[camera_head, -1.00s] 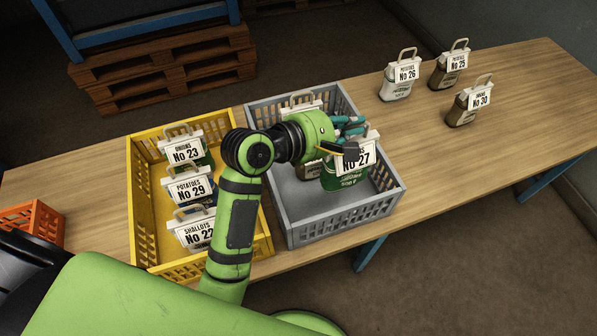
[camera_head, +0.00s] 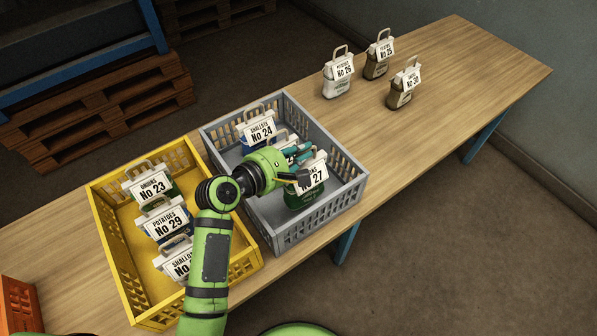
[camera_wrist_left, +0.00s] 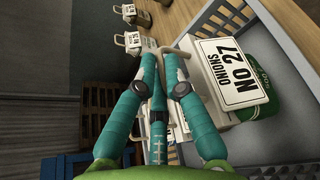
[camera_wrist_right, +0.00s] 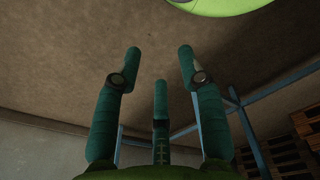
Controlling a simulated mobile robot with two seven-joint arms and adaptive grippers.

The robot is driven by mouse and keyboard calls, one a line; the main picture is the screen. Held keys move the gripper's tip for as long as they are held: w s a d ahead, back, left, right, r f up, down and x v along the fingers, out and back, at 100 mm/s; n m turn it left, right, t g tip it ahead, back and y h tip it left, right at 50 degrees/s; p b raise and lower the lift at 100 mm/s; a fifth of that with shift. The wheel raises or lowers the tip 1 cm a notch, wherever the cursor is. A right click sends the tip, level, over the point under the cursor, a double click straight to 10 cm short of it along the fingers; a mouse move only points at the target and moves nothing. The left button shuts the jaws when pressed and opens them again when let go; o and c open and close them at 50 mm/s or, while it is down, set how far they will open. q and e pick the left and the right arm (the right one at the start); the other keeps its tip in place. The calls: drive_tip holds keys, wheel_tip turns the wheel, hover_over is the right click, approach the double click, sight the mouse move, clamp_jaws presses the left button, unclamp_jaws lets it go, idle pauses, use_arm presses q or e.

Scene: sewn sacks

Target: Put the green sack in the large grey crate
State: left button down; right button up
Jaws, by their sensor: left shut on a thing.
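The green sack (camera_head: 302,198), with a white label "Onions No 27", hangs upright within the outline of the large grey crate (camera_head: 328,207), near its right front corner. Whether its base touches the crate floor cannot be told. My left gripper (camera_head: 297,160) is shut on the sack's handle. In the left wrist view the teal fingers (camera_wrist_left: 162,58) close at the handle, beside the sack's label and green body (camera_wrist_left: 265,70). My right gripper shows only in the right wrist view (camera_wrist_right: 160,60), open and empty, with floor behind it.
A white-labelled sack No 24 (camera_head: 257,130) stands in the grey crate's back part. The yellow crate (camera_head: 120,262) holds sacks 23, 29 and another. Sacks 26 (camera_head: 338,78), 25 (camera_head: 378,60) and 30 (camera_head: 402,88) stand on the table, bare around them. An orange crate (camera_head: 18,305) is at lower left.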

sight(302, 165)
use_arm(q)
drive_tip(key=shift+d+f, duration=0.1)
drive_tip(key=shift+f, duration=0.3)
wheel_tip(302, 165, down, 4)
drive_tip(key=b, duration=0.5)
drive_tip(key=shift+w+r, duration=0.1)
drive_tip(key=shift+r, duration=0.05)
use_arm(e)
wheel_tip(302, 165, down, 6)
drive_tip(key=a, duration=0.1)
drive_tip(key=shift+s, duration=0.2)
use_arm(q)
drive_tip(key=c, duration=1.3)
unclamp_jaws()
drive_tip(key=shift+f, duration=0.3)
use_arm(e)
drive_tip(key=shift+d, duration=0.15)
